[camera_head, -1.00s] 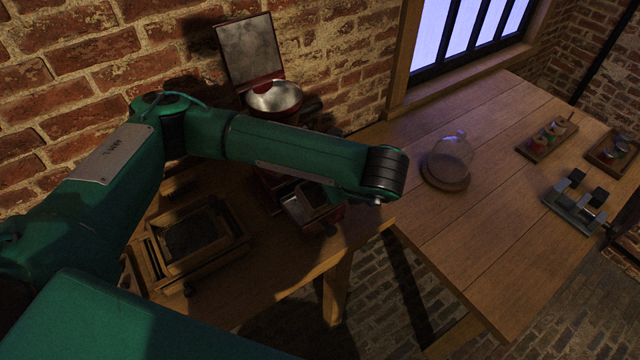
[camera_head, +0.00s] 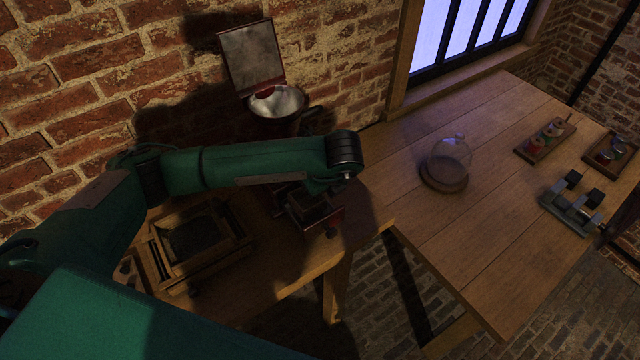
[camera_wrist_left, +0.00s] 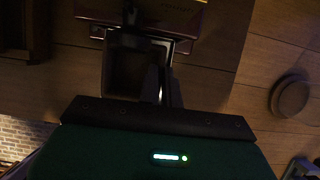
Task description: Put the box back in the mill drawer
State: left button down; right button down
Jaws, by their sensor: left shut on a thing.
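The red mill (camera_head: 292,126), with a metal bowl and raised square lid, stands against the brick wall, partly behind my left arm. Its drawer (camera_head: 334,222) is pulled out at the front. The small dark open-topped box (camera_head: 312,203) is at the drawer, within its outline; I cannot tell whether it rests on the drawer floor. In the left wrist view the box (camera_wrist_left: 128,72) lies below the mill's red body (camera_wrist_left: 150,12). My left gripper (camera_wrist_left: 160,88) is shut on the box at its right side. The arm hides most of the gripper in the head view. My right gripper is not in view.
A wooden tray (camera_head: 162,258) holding a framed dark box or sieve sits left of the drawer. A glass dome on a round base (camera_head: 444,176) stands on the right table, with small racks (camera_head: 545,141) and a metal stand (camera_head: 572,207) farther right. The table's middle is clear.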

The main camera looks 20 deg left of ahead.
pick_arm(q)
jog(key=shift+f, duration=0.65)
jog(key=shift+d+f, duration=0.15)
jog(key=shift+f, duration=0.05)
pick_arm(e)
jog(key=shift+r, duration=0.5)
pick_arm(q)
jog(key=shift+f, duration=0.2)
jog(key=c, duration=1.6)
grip_release()
jog(key=shift+r, duration=0.1)
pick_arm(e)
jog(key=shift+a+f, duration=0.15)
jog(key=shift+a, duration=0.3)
